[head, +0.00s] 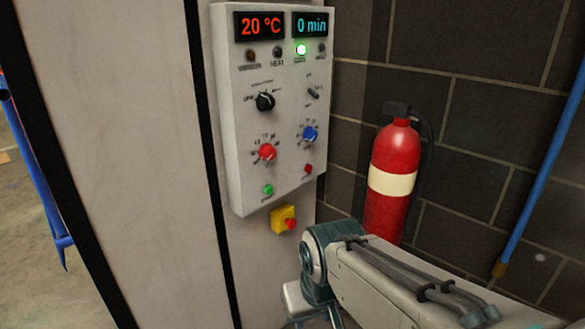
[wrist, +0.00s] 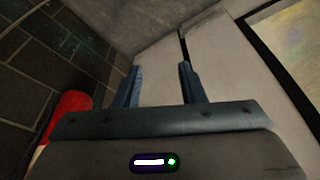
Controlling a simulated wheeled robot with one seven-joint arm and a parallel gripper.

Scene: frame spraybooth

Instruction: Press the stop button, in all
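The control panel (head: 285,100) is a pale box on the booth wall. Near its bottom are a small red button (head: 308,169) at the right and a small green button (head: 268,190) at the left; their labels are too small to read. Below the panel is a yellow box with a red mushroom button (head: 290,224). My gripper (wrist: 158,80) shows in the wrist view with its two fingers apart and nothing between them. In the head view my arm is at the lower right, below the panel; the fingertips cannot be made out there. The wrist view shows no button.
The panel displays (head: 285,26) read 20 °C and 0 min, and one green lamp (head: 301,50) is lit. A red fire extinguisher (head: 394,160) hangs at the dark block wall, right of the panel and behind my arm. A blue pipe (head: 545,180) runs at the far right.

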